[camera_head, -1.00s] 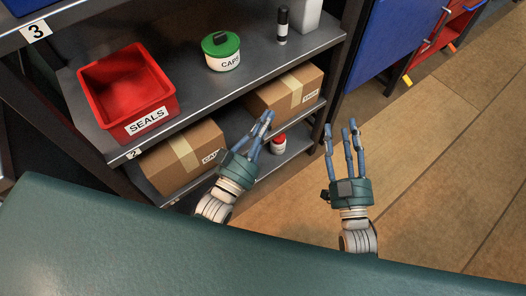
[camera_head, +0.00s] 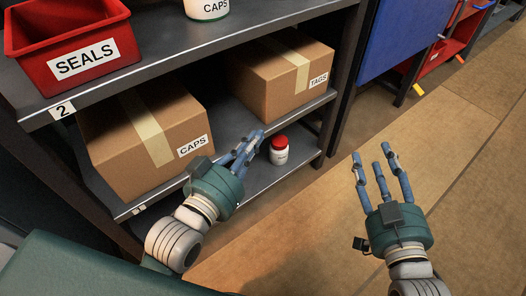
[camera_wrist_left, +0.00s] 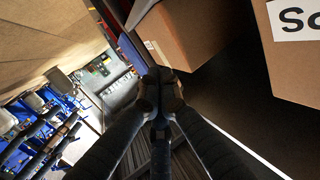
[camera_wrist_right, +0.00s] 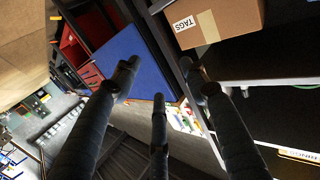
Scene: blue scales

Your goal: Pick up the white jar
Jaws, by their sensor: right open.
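The white jar (camera_head: 280,156) with a red lid stands upright on the lower shelf, near its front right end, in the head view. Its label is too small to read. I cannot make it out in either wrist view. My left gripper (camera_head: 249,142) is just left of the jar in the head picture, with a small gap between them. Its fingers meet at their tips in the left wrist view (camera_wrist_left: 160,88), with nothing seen between them. My right gripper (camera_head: 374,155) is open and empty over the floor, right of the shelf.
Cardboard boxes marked CAPS (camera_head: 150,140) and TAGS (camera_head: 285,80) stand on the lower shelf, behind the jar and to its left. The upper shelf (camera_head: 170,62) overhangs, bearing a red SEALS bin (camera_head: 105,40). A dark post (camera_head: 345,70) stands at right. The floor (camera_head: 320,215) in front is clear.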

